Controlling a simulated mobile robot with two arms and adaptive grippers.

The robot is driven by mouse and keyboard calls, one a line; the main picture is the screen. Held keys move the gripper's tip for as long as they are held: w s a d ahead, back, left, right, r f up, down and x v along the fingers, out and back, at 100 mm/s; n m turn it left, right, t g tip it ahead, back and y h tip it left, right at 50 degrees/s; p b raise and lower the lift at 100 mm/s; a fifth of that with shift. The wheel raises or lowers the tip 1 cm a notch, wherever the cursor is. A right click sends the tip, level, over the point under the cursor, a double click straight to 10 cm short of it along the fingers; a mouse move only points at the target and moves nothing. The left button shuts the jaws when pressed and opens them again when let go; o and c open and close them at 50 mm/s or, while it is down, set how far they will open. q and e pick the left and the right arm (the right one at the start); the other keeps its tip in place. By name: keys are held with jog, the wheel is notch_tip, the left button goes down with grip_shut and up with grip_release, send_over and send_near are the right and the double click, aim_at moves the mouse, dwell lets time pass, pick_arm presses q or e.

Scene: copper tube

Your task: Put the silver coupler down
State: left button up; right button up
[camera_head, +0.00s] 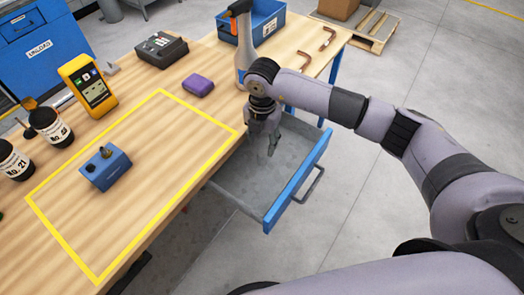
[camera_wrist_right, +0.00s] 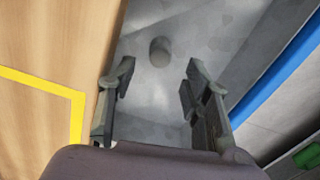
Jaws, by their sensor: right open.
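The silver coupler (camera_wrist_right: 160,51) is a small grey cylinder lying on the floor of the open drawer (camera_wrist_right: 220,30) in the right wrist view. In the head view I cannot make it out. My right gripper (camera_head: 264,138) points down into the drawer, which also shows in the head view (camera_head: 279,208). In the right wrist view the gripper (camera_wrist_right: 160,88) has its fingers wide apart with nothing between them. The coupler appears beyond the fingertips, apart from them. My left gripper is not in view.
A yellow-outlined area on the workbench (camera_head: 160,190) holds a blue block (camera_head: 106,170). A yellow meter (camera_head: 88,86), dark bottles (camera_head: 50,128), a purple item (camera_head: 198,86) and a blue bin (camera_head: 265,22) stand around it. The drawer's blue front (camera_head: 297,182) borders the gripper's space.

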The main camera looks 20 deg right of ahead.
aim_at(262, 153)
notch_tip(262, 153, up, 6)
jog(key=shift+f+b, duration=0.15)
jog(key=shift+b, duration=0.15)
dwell(0.4)
